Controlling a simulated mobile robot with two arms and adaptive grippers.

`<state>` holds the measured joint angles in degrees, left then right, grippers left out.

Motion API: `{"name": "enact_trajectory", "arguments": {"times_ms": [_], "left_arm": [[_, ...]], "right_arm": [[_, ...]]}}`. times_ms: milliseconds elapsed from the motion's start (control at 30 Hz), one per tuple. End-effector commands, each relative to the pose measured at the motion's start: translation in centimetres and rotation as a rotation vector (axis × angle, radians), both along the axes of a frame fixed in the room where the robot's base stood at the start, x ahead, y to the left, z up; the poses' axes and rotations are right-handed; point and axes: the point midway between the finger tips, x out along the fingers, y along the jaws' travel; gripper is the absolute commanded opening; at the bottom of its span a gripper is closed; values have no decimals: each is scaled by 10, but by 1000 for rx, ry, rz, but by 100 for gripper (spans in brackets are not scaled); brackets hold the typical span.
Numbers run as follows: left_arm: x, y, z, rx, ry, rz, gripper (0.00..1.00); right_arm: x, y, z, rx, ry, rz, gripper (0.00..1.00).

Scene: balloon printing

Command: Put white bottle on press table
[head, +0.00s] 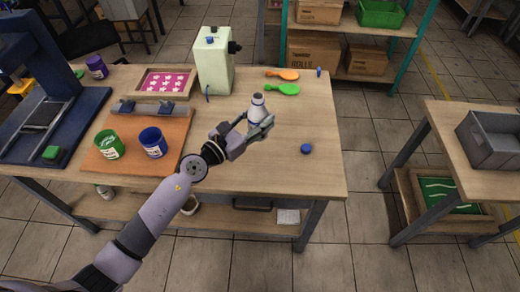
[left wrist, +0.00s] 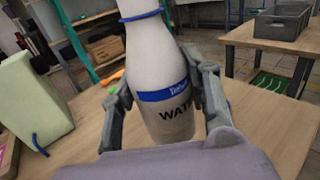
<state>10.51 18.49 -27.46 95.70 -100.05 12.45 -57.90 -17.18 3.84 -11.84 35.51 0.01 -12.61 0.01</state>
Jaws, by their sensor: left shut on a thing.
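My left gripper (head: 258,128) is shut on a white bottle (head: 257,104) with a blue band near its neck and a blue label. In the left wrist view the bottle (left wrist: 160,75) stands upright, or nearly so, between the two fingers (left wrist: 165,98). Whether its base touches the table is hidden by the gripper in the head view. The wooden table (head: 290,178) lies under it. A blue press machine (head: 40,90) stands at the far left of that table. My right gripper is not in view.
A blue cap (head: 306,148) lies right of the bottle. A pale green box (head: 214,65) stands behind it, with orange (head: 283,74) and green (head: 284,89) paddles nearby. Green (head: 109,146) and blue (head: 153,143) ink pots sit on a brown board (head: 125,167). A grey crate (head: 490,140) is on another table.

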Motion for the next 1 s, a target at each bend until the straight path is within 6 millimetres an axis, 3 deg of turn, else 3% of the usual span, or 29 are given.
{"name": "enact_trajectory", "arguments": {"times_ms": [33, 200, 467, 733, 1000], "left_arm": [[0, 0, -19, -2, 0, 0, 9], [0, 0, -46, -2, -1, 0, 9], [0, -1, -61, -2, -1, -1, 9], [0, -1, -98, -4, 2, 0, 9], [0, 0, -99, -1, -2, -1, 9]], "right_arm": [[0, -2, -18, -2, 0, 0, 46], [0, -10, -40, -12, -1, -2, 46], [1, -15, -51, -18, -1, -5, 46], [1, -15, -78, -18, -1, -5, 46], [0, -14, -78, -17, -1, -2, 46]]}}
